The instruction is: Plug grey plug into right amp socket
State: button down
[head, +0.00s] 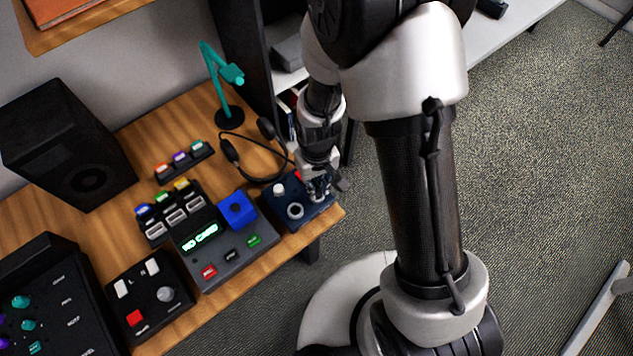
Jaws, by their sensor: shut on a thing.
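My gripper (322,190) is low over the right end of a dark blue box (283,216) at the right end of the wooden desk. It is shut on a small grey thing, most likely the grey plug, which the fingers largely hide. The box carries a white knob (279,190) and a pale ring (295,211), both left of the gripper. I cannot tell whether the held thing touches the box. The right amp socket cannot be made out; the gripper covers that part of the box.
Black headphones (229,150) with a cable lie behind the box, near a teal lamp (222,70). A grey console (213,243) with a blue block (237,209) stands just left. A switch box (150,297), a mixer (45,300) and a black speaker (68,145) are farther left.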

jog(key=shift+f, duration=0.2)
jog(key=c, duration=1.4)
grip_release()
jog(key=shift+o, duration=0.3)
jog(key=o, duration=0.4)
jog(key=shift+r+p, duration=2.65)
jog(key=shift+r, duration=0.9)
